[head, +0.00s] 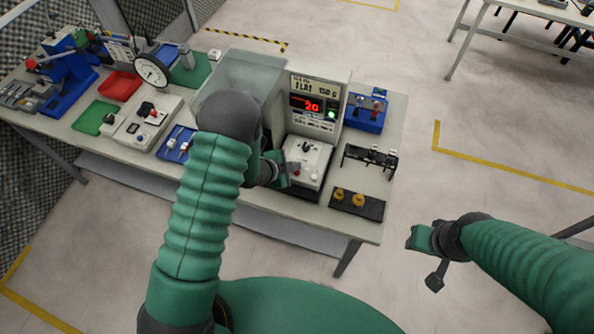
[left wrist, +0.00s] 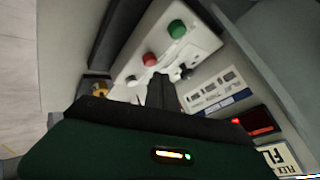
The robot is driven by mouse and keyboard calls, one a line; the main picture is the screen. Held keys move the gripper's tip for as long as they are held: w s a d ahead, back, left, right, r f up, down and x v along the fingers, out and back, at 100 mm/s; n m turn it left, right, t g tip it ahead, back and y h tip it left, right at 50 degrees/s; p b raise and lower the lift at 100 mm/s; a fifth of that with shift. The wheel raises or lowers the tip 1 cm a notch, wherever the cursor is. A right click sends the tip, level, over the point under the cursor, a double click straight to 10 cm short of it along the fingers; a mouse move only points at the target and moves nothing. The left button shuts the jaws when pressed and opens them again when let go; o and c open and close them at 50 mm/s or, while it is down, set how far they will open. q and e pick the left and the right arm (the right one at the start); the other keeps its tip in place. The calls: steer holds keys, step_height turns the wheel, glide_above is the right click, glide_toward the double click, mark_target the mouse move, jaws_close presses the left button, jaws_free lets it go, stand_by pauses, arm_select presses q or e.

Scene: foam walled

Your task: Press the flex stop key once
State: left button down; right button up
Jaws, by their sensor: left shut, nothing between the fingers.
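A white control box (head: 319,155) stands on the bench below a panel with a red display and a sign. A red button (head: 297,173) on the box shows beside my left fingertips. In the left wrist view the box face (left wrist: 200,48) carries a red button (left wrist: 149,59), a green button (left wrist: 177,29) and a dark knob (left wrist: 186,72). A sign there, partly cut off, begins "FL" (left wrist: 275,158). My left gripper (head: 287,172) is shut and empty, its tips (left wrist: 160,84) close to the red button; contact is unclear. My right gripper (head: 420,239) hangs off the bench, its jaws unclear.
A clear hood (head: 255,75) stands behind my left arm. Right of the box are a black rack (head: 370,157), a dark tray (head: 369,210) with yellow pieces and a blue unit (head: 362,116). Another control box (head: 147,120) and a dial gauge (head: 152,71) stand left.

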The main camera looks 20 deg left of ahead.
mark_target(294, 173)
stand_by(0.6)
arm_select(q)
steer(key=shift+f+b, duration=0.35)
steer(key=shift+f+b, duration=0.5)
steer(key=shift+f, duration=0.05)
stand_by(0.5)
steer(key=shift+r, duration=0.1)
steer(key=shift+r+p, duration=0.7)
steer(key=shift+r, duration=0.15)
steer(key=shift+r, duration=0.1)
step_height(294, 173, up, 5)
steer(key=p, duration=0.4)
stand_by(0.3)
